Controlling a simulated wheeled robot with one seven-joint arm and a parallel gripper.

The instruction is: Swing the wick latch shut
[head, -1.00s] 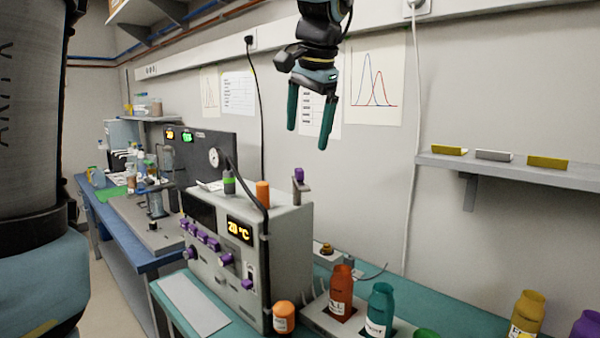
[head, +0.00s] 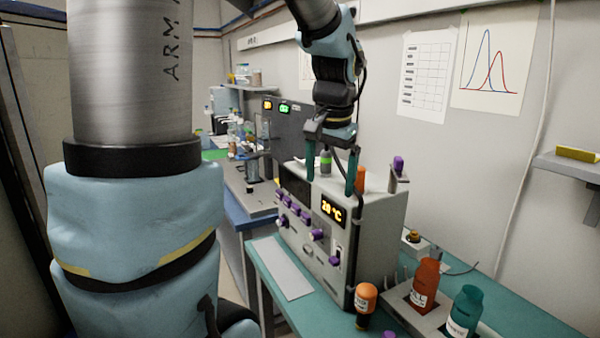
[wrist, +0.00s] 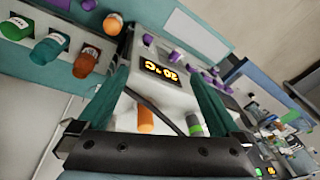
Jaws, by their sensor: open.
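A grey machine (head: 377,220) with a 20 °C display (head: 333,209) and purple knobs stands on the teal bench. I cannot tell for sure which part is the wick latch; a grey bracket with a purple knob (head: 398,165) stands up at the machine's right top edge. An orange cylinder (head: 361,178) and a green-banded bottle (head: 326,162) are on the machine's top. My gripper (head: 330,187) points down at the machine's top, open and empty, with its teal fingers apart. The wrist view shows the orange cylinder (wrist: 146,119) and the green-banded bottle (wrist: 194,124) beyond the gripper base.
An orange-capped bottle (head: 365,297) stands before the machine. A rack (head: 399,306) holds a red-orange bottle (head: 425,283) and a teal bottle (head: 464,310) at right. A wall shelf (head: 572,166) is at the right edge. A pale sheet (head: 280,269) lies on the bench's left.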

